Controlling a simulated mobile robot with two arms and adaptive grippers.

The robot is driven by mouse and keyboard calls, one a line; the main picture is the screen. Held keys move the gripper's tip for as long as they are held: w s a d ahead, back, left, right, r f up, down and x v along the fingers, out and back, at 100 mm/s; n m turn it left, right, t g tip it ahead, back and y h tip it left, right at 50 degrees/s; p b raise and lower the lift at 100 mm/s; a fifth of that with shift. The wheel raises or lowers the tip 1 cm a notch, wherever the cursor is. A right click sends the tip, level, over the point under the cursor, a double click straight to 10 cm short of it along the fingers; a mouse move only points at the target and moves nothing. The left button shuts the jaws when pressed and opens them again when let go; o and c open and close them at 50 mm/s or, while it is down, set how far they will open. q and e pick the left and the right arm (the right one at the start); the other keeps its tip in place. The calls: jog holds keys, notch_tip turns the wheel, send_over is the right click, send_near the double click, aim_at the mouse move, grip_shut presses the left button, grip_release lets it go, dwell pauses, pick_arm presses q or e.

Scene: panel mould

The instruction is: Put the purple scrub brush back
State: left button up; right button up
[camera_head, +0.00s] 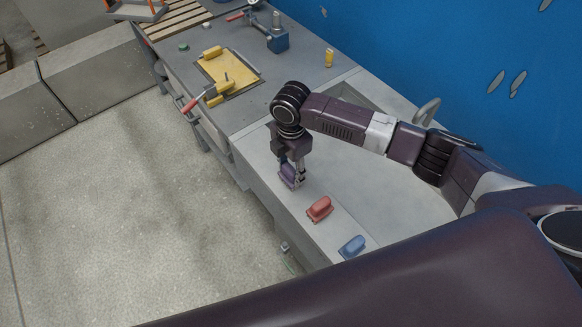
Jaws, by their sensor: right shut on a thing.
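The purple scrub brush (288,180) is at the light grey counter's front edge, left of the other two brushes. My right gripper (292,176) points down over it and is shut on it. The fingers hide part of the brush, and I cannot tell whether it touches the counter. A red brush (319,208) and a blue brush (352,246) lie in a row along the same edge. My left gripper does not show.
A darker bench (239,105) adjoins the counter, with a yellow panel mould (228,72), a blue clamp-like tool (277,41) and a small yellow bottle (329,58). A blue wall (420,50) stands behind. The floor (120,200) in front is clear.

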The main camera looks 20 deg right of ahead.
aim_at(291, 169)
jog(key=shift+f, duration=0.15)
jog(key=o, duration=1)
notch_tip(291, 169, up, 11)
jog(key=b, duration=0.3)
jog(key=shift+r, duration=0.7)
jog(key=shift+f, duration=0.1)
